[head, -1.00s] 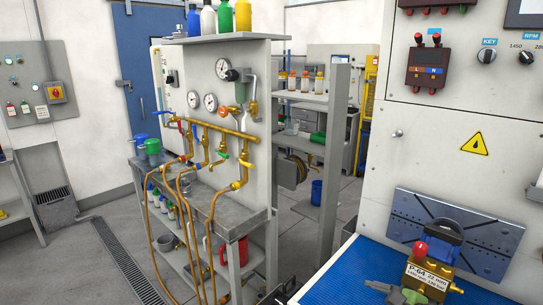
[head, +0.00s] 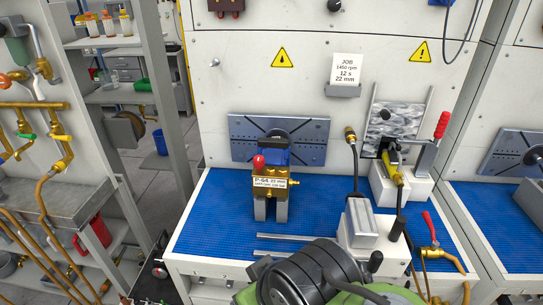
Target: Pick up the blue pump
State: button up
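The blue pump (head: 276,153) is on the blue mat of the workbench, left of centre in the head view. It has a blue body, a brass front with a side fitting, a red ball knob and a label reading P-64, 22 mm. It appears to rest on a grey two-legged support (head: 281,208), in front of a slotted metal plate (head: 315,129) on the panel. Dark and green parts of my arm fill the bottom middle of the view. My gripper cannot be made out, and nothing of mine touches the pump.
The blue mat (head: 205,225) is bare left of the pump. Metal rails (head: 290,237) lie in front of it. A grey block with a hose fitting (head: 359,220) and a red-handled clamp (head: 436,135) stand to the right. A job card (head: 346,71) hangs above.

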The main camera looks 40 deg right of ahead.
aim_at(274, 180)
jog(key=l+z, duration=0.1)
jog(key=z, duration=0.8)
jog(key=k+l, duration=0.05)
